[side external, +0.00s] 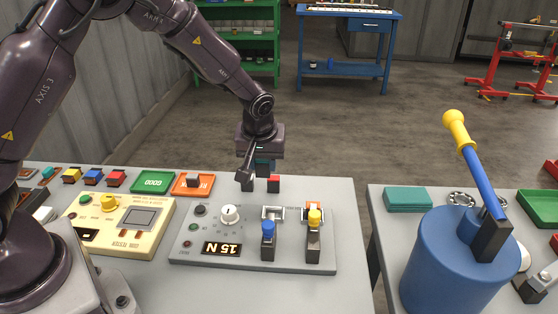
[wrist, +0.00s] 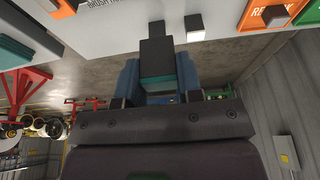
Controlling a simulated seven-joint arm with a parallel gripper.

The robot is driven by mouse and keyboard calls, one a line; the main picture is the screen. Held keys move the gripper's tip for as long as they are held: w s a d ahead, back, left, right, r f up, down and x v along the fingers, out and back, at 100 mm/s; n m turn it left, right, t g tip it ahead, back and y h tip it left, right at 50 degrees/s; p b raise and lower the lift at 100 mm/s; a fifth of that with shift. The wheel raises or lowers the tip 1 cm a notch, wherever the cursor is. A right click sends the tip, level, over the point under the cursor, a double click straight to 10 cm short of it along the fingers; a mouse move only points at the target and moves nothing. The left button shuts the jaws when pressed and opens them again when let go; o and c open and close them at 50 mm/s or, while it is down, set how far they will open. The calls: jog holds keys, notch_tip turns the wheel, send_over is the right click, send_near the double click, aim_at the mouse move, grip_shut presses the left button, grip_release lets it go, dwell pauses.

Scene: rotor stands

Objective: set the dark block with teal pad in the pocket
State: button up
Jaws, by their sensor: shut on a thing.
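My gripper (side external: 262,172) is above the far edge of the bench, behind the grey panel. In the wrist view my gripper (wrist: 157,82) is shut on the dark block (wrist: 156,54), whose teal pad (wrist: 157,83) shows at the end towards the wrist. The block's teal also shows in the side view (side external: 264,166); the jaws hide part of it. The grey panel (side external: 190,250) carries two small seats, a white one (side external: 272,210) beside a blue-handled clamp (side external: 268,240) and an orange-edged one (side external: 307,214) beside a yellow-handled clamp (side external: 314,235). Their insides are too small to make out.
A red-topped block (side external: 273,183) shows just below my gripper. Left of the panel are a cream tester (side external: 120,225), a green tray (side external: 153,182) and an orange tray (side external: 192,184) with a dark block on it. A blue cylinder (side external: 450,265) with a lever stands on the right bench.

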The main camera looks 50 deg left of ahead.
jog(key=shift+s+r, duration=0.25)
jog(key=shift+s, duration=0.2)
jog(key=shift+d, duration=0.35)
jog(key=shift+w+d+f, duration=0.15)
jog(key=shift+d+f, duration=0.3)
jog(key=shift+f, duration=0.5)
jog(key=shift+w+d+f, duration=0.15)
jog(key=shift+d+f, duration=0.25)
jog(key=shift+f, duration=0.55)
jog(key=shift+w+d+f, duration=0.15)
jog(key=shift+d+f, duration=0.3)
jog(key=shift+f, duration=0.5)
jog(key=shift+f, duration=0.5)
jog(key=shift+f, duration=0.55)
jog(key=shift+f, duration=1.4)
dwell(0.3)
